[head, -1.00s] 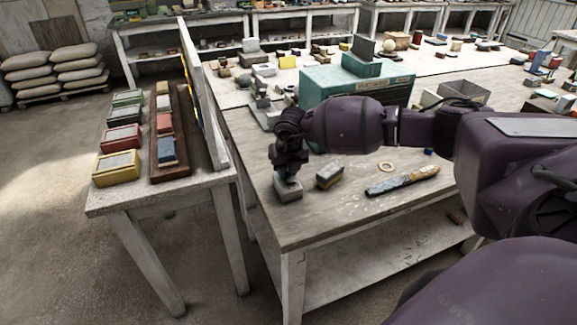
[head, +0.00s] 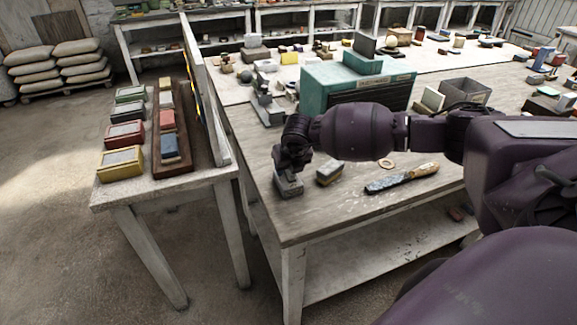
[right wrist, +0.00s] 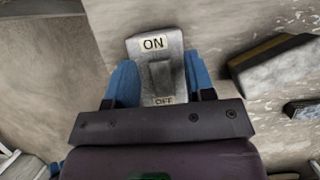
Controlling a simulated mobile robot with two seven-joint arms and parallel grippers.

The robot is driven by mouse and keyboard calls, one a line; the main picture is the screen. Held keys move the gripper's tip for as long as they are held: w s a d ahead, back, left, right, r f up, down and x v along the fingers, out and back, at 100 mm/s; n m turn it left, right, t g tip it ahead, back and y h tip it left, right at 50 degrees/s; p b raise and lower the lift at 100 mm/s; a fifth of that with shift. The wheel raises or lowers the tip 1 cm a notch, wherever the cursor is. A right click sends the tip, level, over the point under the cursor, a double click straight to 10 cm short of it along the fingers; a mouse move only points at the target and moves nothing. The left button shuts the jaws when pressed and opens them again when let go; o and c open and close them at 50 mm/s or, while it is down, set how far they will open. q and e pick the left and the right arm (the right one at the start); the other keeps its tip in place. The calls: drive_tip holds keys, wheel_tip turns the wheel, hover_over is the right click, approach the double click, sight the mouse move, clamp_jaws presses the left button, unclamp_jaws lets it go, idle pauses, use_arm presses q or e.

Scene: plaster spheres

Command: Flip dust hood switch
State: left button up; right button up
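The switch is a small grey box (head: 288,184) near the front left corner of the workbench. In the right wrist view the switch (right wrist: 158,70) shows an "ON" label at the far end, an "OFF" label at the near end and a grey rocker between. Which way the rocker is tipped is hard to tell. My right gripper (right wrist: 160,72) has its two blue fingers apart, one on each side of the switch's near part. Whether they touch it is unclear. In the head view my right gripper (head: 290,170) is just above the switch, partly hiding it. My left gripper is not in view.
On the workbench (head: 340,205), a yellow-and-grey block (head: 329,172) lies close right of the switch, with a worn flat tool (head: 402,179) and a ring (head: 386,163) farther right. A teal cabinet (head: 318,92) stands behind my arm. A side table (head: 120,201) holds several coloured blocks.

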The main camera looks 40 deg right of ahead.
drive_tip(key=p+v, duration=0.1)
drive_tip(key=v, duration=1)
idle(0.5)
